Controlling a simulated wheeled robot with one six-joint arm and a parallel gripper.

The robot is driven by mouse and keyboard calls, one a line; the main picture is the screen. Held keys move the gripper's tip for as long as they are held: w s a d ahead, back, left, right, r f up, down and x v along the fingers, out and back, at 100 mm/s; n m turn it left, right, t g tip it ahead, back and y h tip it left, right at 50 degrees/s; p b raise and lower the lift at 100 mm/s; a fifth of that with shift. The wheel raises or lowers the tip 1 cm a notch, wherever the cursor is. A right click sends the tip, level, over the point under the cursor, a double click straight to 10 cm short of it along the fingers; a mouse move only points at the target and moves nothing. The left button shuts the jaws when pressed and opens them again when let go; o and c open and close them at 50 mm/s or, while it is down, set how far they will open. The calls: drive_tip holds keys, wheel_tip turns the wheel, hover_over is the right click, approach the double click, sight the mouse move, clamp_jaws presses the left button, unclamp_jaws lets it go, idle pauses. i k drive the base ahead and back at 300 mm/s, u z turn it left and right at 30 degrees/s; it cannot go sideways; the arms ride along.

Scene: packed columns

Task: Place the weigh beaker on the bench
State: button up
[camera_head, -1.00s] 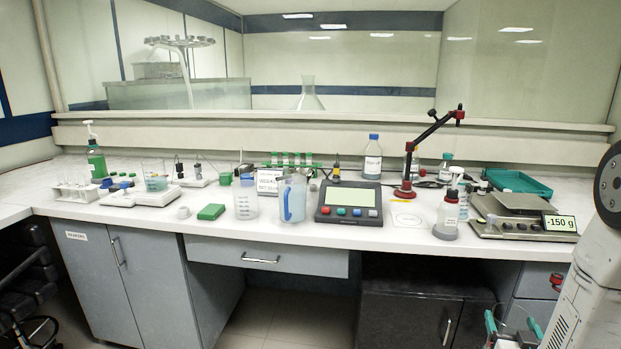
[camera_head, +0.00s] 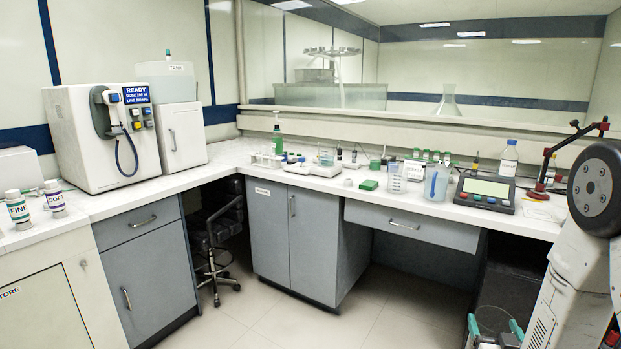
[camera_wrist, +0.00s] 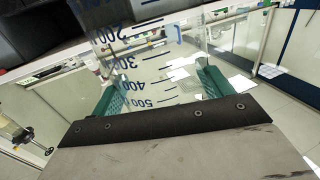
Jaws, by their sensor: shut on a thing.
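My gripper (camera_head: 495,330) is low at the bottom right of the head view, in front of the bench. It is shut on a clear beaker, which I take to be the weigh beaker (camera_wrist: 150,62). Its dark graduation marks show upside down between the green fingers in the wrist view (camera_wrist: 165,85). Whether anything is in it I cannot tell. The white bench (camera_head: 322,187) runs along the back wall and carries many lab items.
A dispenser machine (camera_head: 100,135) and two jars, FINE (camera_head: 18,210) and SOFT (camera_head: 54,197), stand on the left counter. Bare counter shows before the machine.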

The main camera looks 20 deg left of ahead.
sight(129, 193)
drive_tip(key=u, duration=0.75)
drive_tip(key=i, duration=1)
drive_tip(key=u, duration=1.2)
drive_tip(key=i, duration=1.55)
